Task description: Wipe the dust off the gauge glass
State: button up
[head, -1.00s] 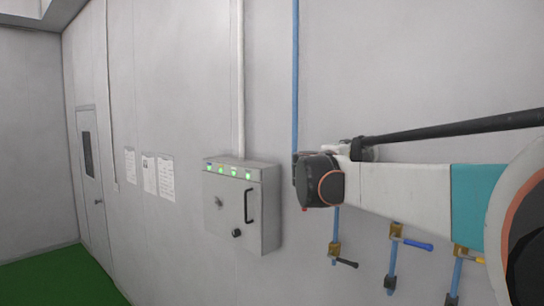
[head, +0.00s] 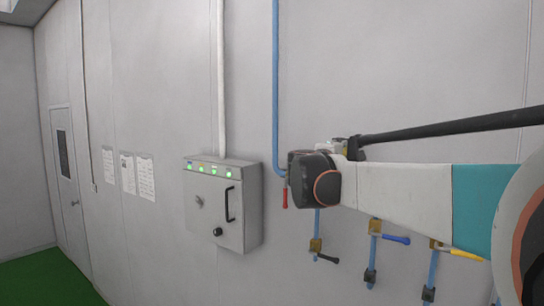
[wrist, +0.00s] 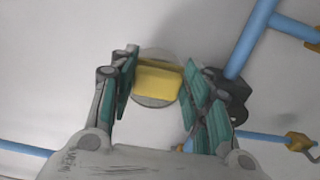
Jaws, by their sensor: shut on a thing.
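A yellow block like a sponge (wrist: 158,79) sits between the teal-padded fingers of my gripper (wrist: 160,62) in the wrist view. My gripper is shut on it. A round pale disc, seemingly the gauge (wrist: 154,102), shows directly behind the yellow block, which covers much of its face. I cannot tell whether the block touches the glass, and dust cannot be made out. In the head view the gripper and gauge are hidden by my arm.
Blue pipes (head: 275,90) run along the wall; one (wrist: 248,38) passes right of the gauge. Valves with blue (head: 396,239), yellow (head: 466,254) and red (head: 285,198) handles are near my arm. A grey control box (head: 222,205) is mounted to the left.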

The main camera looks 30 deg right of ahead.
jog(key=shift+s+a, duration=0.1)
jog(key=shift+s, duration=0.05)
jog(key=shift+w+a, duration=0.35)
jog(key=shift+w, duration=0.6)
jog(key=shift+w+a, duration=0.3)
jog(key=shift+w, duration=0.6)
jog(key=shift+s+a, duration=0.1)
jog(key=shift+a, duration=0.05)
jog(key=v, duration=0.5)
jog(key=shift+s+a, duration=0.25)
jog(key=shift+a, duration=0.1)
jog(key=shift+v, duration=1.5)
